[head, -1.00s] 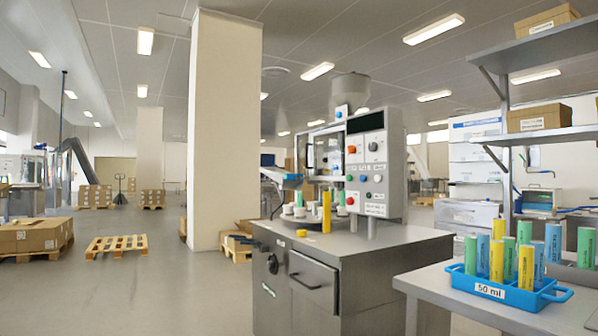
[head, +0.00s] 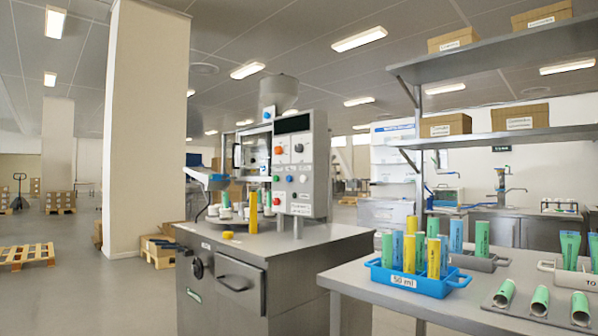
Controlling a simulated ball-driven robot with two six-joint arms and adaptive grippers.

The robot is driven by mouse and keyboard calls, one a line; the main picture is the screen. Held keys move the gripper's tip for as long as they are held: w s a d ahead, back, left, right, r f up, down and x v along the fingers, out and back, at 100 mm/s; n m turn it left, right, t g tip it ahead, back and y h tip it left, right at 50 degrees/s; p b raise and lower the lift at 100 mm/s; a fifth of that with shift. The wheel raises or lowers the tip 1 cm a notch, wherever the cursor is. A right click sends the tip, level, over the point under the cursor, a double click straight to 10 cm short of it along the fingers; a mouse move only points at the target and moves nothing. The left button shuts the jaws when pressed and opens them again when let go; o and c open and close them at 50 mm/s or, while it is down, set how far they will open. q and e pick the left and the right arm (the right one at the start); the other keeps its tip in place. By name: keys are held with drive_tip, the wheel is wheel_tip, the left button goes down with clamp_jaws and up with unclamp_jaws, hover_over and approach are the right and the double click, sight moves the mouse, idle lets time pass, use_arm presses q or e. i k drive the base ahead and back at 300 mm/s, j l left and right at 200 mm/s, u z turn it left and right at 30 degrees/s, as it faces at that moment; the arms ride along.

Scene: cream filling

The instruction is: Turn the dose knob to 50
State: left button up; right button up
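The filling machine (head: 290,165) stands on a steel cabinet in the middle of the head view. Its upright grey control panel (head: 305,170) carries several buttons and knobs. A dark knob (head: 298,147) sits at the upper right on a white plate, next to an orange-red button (head: 279,150). The labels and scale marks are too small to read, so I cannot tell which knob is the dose knob or where it points. The dark display (head: 292,124) above shows no readable number. Neither of my grippers is in view.
A table (head: 345,275) at the right holds a blue tray (head: 412,284) marked 50 ml with yellow, green and blue tubes. A shelf (head: 480,55) with boxes rises behind it. A pillar (head: 147,120) stands left of the machine. The floor at the left is mostly open.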

sight(298, 148)
drive_tip(key=i+j+u, duration=0.55)
drive_tip(key=i, duration=0.3)
drive_tip(key=i+j+u, duration=0.25)
drive_tip(key=i, duration=0.55)
drive_tip(key=i+u, duration=0.25)
drive_tip(key=i, duration=0.55)
drive_tip(key=i+z, duration=0.2)
drive_tip(key=i, duration=0.2)
drive_tip(key=i+j+z, duration=0.2)
drive_tip(key=i, duration=0.2)
drive_tip(key=i+j+z, duration=0.2)
drive_tip(key=i, duration=0.2)
